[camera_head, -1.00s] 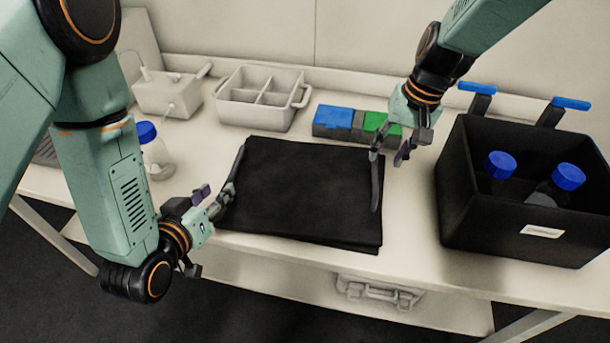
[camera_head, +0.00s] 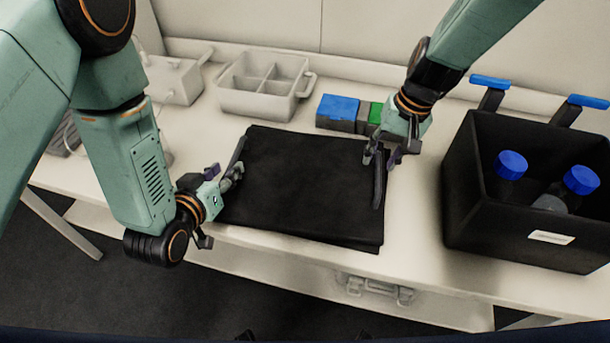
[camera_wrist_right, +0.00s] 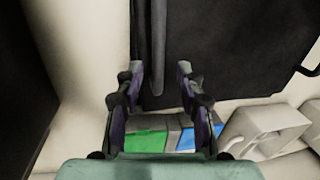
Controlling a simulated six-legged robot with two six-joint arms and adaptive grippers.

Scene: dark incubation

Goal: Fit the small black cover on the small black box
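A flat black cover (camera_head: 300,190) lies on the table's middle, with an upright dark handle bar at each side edge. The black box (camera_head: 520,225) stands open at the right, holding blue-capped bottles. My right gripper (camera_head: 380,160) is over the cover's right edge by its handle. In the right wrist view, its fingers (camera_wrist_right: 158,75) are apart, with the handle bar (camera_wrist_right: 158,45) showing between them; contact cannot be told. My left gripper (camera_head: 230,175) is at the cover's left edge, by the left handle (camera_head: 238,150). Its finger opening is unclear.
A white divided tray (camera_head: 260,90) and a white container (camera_head: 175,80) stand at the back left. Blue (camera_head: 338,109) and green (camera_head: 375,113) blocks stand behind the cover. Blue-topped posts (camera_head: 491,85) rise behind the box. A strip of table is clear between cover and box.

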